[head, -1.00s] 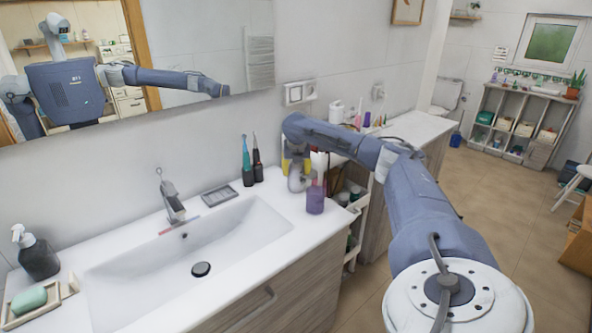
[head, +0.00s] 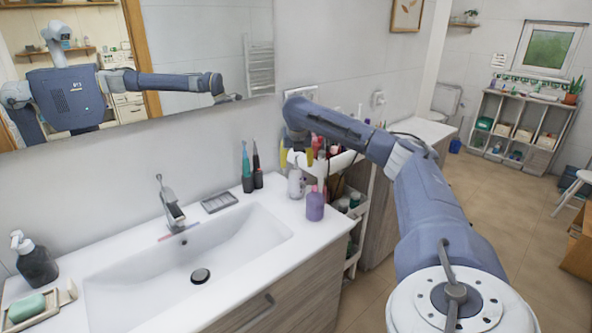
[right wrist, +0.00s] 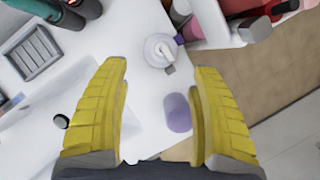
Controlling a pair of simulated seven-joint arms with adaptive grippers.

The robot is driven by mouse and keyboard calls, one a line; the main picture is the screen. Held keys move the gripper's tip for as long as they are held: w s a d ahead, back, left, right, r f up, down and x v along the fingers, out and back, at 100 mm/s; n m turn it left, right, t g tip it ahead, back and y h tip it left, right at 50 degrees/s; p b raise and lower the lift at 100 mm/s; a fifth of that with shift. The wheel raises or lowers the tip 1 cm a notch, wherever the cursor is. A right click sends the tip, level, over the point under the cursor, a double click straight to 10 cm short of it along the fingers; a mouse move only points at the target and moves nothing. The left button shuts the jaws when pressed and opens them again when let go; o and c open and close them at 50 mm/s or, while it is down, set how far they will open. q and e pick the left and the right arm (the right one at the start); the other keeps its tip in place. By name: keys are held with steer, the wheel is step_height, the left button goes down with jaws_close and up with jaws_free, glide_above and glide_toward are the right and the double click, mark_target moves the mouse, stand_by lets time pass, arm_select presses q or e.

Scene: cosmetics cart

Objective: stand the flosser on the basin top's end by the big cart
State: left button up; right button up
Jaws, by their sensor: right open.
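The flosser, a small white body with a thin nozzle (head: 296,183), stands upright on the basin top (head: 285,215) near its right end, beside the cart (head: 355,222). In the right wrist view the flosser (right wrist: 158,50) shows from above, just beyond the fingertips. My right gripper (head: 296,158) is above it, with its yellow fingers spread. In the right wrist view my gripper (right wrist: 160,68) is open and holds nothing. The right arm hides part of the cart. My left gripper is not in view, apart from a mirror reflection of me.
A purple bottle (head: 315,204) stands close to the flosser, near the top's right edge. Two dark-based toothbrushes (head: 247,170) and a grey soap dish (head: 219,202) stand toward the wall. The sink bowl and faucet (head: 171,205) are left. The cart holds several bottles.

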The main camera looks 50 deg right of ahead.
steer(key=shift+v, duration=1.7)
